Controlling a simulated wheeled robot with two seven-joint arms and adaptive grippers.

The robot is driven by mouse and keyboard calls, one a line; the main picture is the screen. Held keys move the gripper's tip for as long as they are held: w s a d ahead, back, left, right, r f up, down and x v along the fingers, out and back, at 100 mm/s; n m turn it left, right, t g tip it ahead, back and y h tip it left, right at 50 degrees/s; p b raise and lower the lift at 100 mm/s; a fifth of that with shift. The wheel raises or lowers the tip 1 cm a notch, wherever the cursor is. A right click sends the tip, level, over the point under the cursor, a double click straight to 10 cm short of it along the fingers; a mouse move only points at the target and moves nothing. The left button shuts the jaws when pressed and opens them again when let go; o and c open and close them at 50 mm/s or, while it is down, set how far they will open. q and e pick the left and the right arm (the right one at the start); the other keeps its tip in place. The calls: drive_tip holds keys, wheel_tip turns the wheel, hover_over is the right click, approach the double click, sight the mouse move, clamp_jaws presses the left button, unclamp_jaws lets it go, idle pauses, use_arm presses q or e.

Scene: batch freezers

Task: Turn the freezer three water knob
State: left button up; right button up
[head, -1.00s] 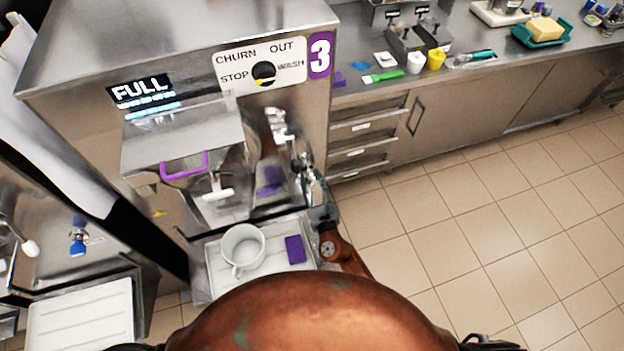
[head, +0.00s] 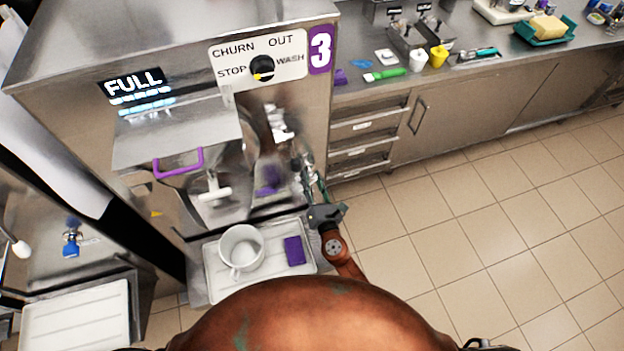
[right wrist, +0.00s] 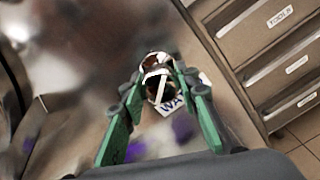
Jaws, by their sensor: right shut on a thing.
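Freezer three (head: 225,130) is the steel machine with a purple "3" sign (head: 320,50) at its upper right. Its water knob (right wrist: 156,86) is a small round piece with a white bar across it, beside a partly hidden label starting "WA" in the right wrist view. My right gripper (head: 309,174) reaches up to the lower right of the freezer front. In the right wrist view its green fingers (right wrist: 158,78) stand on both sides of the knob and are shut on it. My left gripper is not in view.
A white tray (head: 215,287) below the spout holds a white pitcher (head: 241,249) and a purple block (head: 294,250). The churn dial (head: 262,68) and a "FULL" display (head: 137,84) are above. Drawers (head: 363,125) stand to the right, with open tiled floor (head: 440,230) before them.

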drive_tip(key=m+b, duration=0.1)
drive_tip(key=m, duration=0.2)
drive_tip(key=shift+f+m, duration=0.1)
drive_tip(key=shift+m, duration=0.2)
drive_tip(key=shift+m+g+b, duration=0.3)
drive_tip(key=shift+m+b, duration=0.35)
drive_tip(key=shift+m, duration=1.15)
drive_tip(key=o, duration=1.2)
drive_tip(key=shift+c, duration=0.2)
drive_tip(key=v, duration=1.2)
